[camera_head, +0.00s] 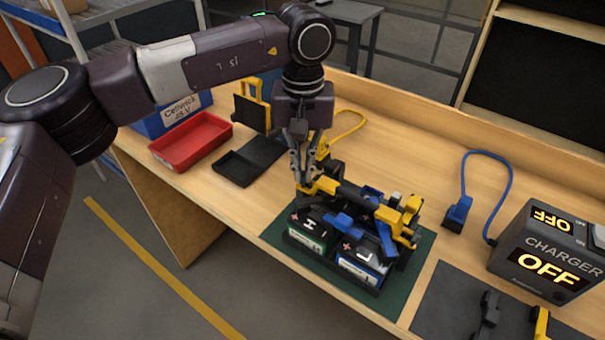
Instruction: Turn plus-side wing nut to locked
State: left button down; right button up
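A black battery tray (335,272) on the green mat (272,237) holds two batteries, one with a green label (308,234) and one with a blue label (357,265). Red plus marks show on their tops. A yellow clamp part (323,186), perhaps a wing nut, sits at the rear left of the pack. Another yellow part (400,222) is at its right end. My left gripper (302,183) points down at the rear left yellow part, at or touching it. Its fingertips overlap that part, so I cannot tell its grip or which nut is the plus-side one. My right gripper is not in view.
A red bin (191,139), a black tray (247,161) and a blue box (171,117) are on the left of the bench. A yellow cable (350,132) lies behind the pack. A blue connector (457,213) and a charger reading OFF (549,251) are on the right.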

pick_arm(q)
jog(key=m+b, duration=0.1)
jog(key=m, duration=0.2)
jog(key=shift+d+m, duration=0.1)
jog(key=shift+m, duration=0.2)
jog(key=shift+r+m, duration=0.1)
jog(key=shift+m, duration=1.3)
jog(key=c, duration=2.2)
grip_release()
jog(key=shift+b, duration=0.3)
jog(key=shift+o, duration=0.2)
